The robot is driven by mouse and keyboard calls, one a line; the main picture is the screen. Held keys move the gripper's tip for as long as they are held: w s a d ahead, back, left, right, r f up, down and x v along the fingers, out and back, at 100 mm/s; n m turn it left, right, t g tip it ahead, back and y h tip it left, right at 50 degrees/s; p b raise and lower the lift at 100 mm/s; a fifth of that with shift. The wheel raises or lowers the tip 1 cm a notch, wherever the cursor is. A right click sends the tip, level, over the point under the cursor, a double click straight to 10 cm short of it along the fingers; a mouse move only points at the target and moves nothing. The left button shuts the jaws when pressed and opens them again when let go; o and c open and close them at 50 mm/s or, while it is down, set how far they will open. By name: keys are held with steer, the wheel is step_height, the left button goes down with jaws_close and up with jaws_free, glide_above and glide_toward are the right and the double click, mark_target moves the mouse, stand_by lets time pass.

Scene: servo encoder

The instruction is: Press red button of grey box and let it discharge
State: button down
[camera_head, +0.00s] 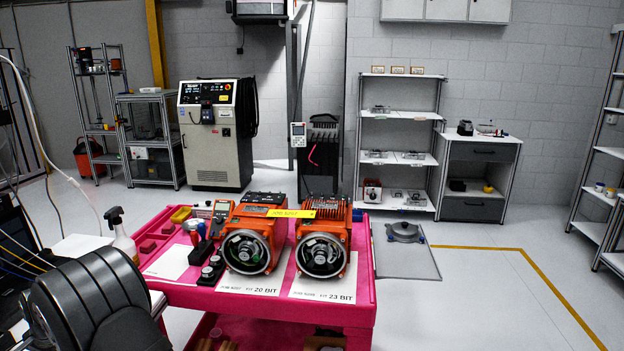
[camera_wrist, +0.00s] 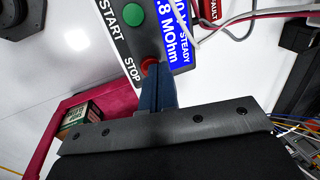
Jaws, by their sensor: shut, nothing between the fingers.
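The grey box (camera_wrist: 128,40) shows at the top of the wrist view, partly cut off by the frame edge. Its red button (camera_wrist: 148,62), labelled STOP, lies below a green button (camera_wrist: 134,15) labelled START. I cannot make out the box or gripper in the head view.
A pink cart (camera_head: 340,312) holds two orange motors (camera_head: 250,235), (camera_head: 322,240) and small tools. Loose cables (camera_wrist: 285,10) run right of the box in the wrist view. A spray bottle (camera_head: 122,240) stands left of the cart. Floor right of the cart is mostly clear.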

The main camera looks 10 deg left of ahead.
steer(key=shift+f, duration=0.35)
stand_by(0.5)
steer(key=shift+r, duration=0.15)
steer(key=shift+v, duration=0.8)
steer(key=shift+a+r, duration=0.1)
steer(key=shift+a, duration=0.1)
steer(key=a+v, duration=0.1)
steer(key=v, duration=0.6)
steer(key=shift+a+r, duration=0.35)
steer(key=a+v, duration=0.2)
steer(key=v, duration=0.5)
steer(key=shift+d+r, duration=0.15)
steer(key=shift+r, duration=0.5)
steer(key=shift+a+v, duration=0.15)
steer(key=shift+v, duration=0.55)
steer(key=shift+a+v, duration=0.2)
steer(key=shift+v, duration=0.5)
stand_by(0.4)
steer(key=shift+d+x, duration=0.25)
steer(key=shift+x, duration=0.7)
stand_by(0.8)
